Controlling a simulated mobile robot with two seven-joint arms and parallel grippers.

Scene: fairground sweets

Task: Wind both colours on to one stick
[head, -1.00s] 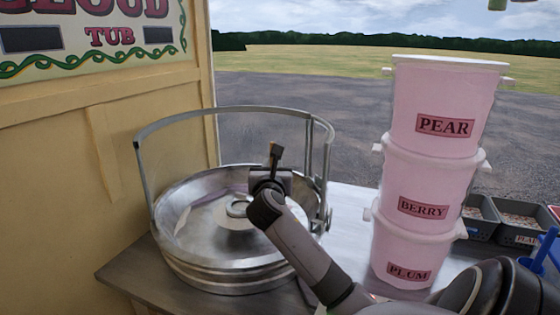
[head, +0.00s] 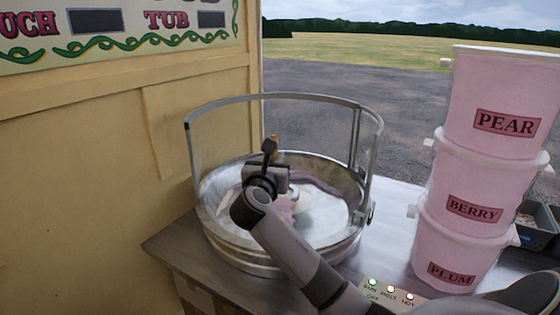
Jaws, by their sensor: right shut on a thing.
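A round metal floss tub (head: 215,225) with a raised rail around its back stands on the counter. My right gripper (head: 272,170) is over the tub's left-middle part, seen from behind. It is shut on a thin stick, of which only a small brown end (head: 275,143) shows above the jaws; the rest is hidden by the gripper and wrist. Pale pink and whitish floss (head: 290,208) shows inside the tub just below and right of the gripper. I cannot tell whether it is on the stick. A mauve-grey band (head: 320,187) lies along the tub's far inner wall. My left gripper is out of view.
Stacked pink tubs (head: 470,175) labelled PEAR, BERRY and PLUM stand right of the metal tub. A panel with small lit lamps (head: 391,291) is at the counter's front. A wooden wall (head: 120,170) closes off the left. A grey bin (head: 540,228) is at far right.

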